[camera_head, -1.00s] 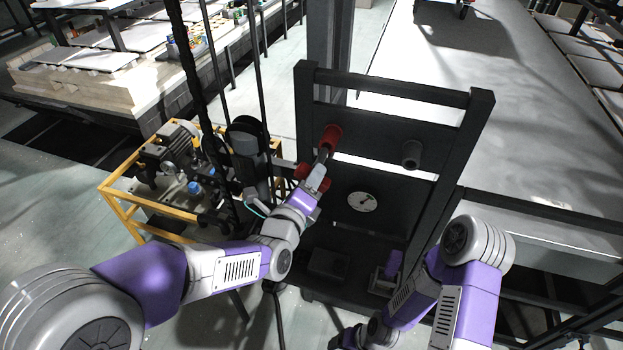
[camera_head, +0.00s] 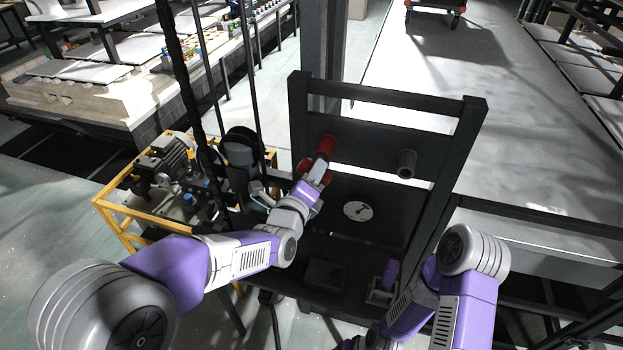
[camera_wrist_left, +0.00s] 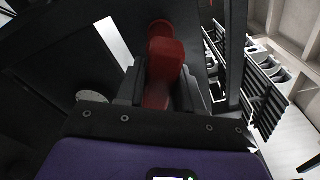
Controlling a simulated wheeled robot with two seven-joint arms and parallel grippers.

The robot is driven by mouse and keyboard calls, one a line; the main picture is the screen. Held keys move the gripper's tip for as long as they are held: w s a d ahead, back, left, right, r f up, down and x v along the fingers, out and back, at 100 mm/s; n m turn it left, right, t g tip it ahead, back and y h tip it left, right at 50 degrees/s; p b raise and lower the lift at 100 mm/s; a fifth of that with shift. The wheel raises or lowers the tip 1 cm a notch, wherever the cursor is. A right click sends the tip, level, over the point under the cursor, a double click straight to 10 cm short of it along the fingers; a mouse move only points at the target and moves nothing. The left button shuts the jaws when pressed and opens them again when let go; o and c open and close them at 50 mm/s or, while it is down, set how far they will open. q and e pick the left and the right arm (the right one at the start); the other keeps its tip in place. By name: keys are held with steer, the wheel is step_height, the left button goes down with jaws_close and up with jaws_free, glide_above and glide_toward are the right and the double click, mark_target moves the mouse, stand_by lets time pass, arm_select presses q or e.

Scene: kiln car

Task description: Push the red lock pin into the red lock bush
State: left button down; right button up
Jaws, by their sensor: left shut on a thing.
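The red lock bush (camera_head: 326,146) sticks out from the upper left of a dark upright frame. My left gripper (camera_head: 318,177) is just below it, shut on the red lock pin. In the left wrist view, the pin's red block (camera_wrist_left: 163,80) is between the two dark fingers (camera_wrist_left: 160,92). The round red bush (camera_wrist_left: 160,28) is directly beyond it, in line. No clear gap shows between them; the fingers and block hide how deep the pin sits. My right arm (camera_head: 440,290) hangs at the lower right; its gripper is not clearly seen.
The dark frame (camera_head: 387,97) carries a grey bush (camera_head: 406,163) at right and a white dial (camera_head: 357,211) below. A pale deck (camera_head: 440,120) lies behind the frame.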

arm_select(q)
steer(key=shift+w+d, duration=0.15)
steer(key=shift+w, duration=0.35)
steer(key=shift+w+d, duration=0.2)
steer(key=shift+w, duration=0.4)
stand_by(0.7)
steer(key=shift+c, duration=2.4)
jaws_free()
steer(key=shift+s, duration=0.15)
steer(key=shift+v, duration=2.15)
steer(key=shift+a, duration=0.1)
steer(key=v, duration=0.7)
steer(key=shift+s+p, duration=0.25)
steer(key=shift+p, duration=0.15)
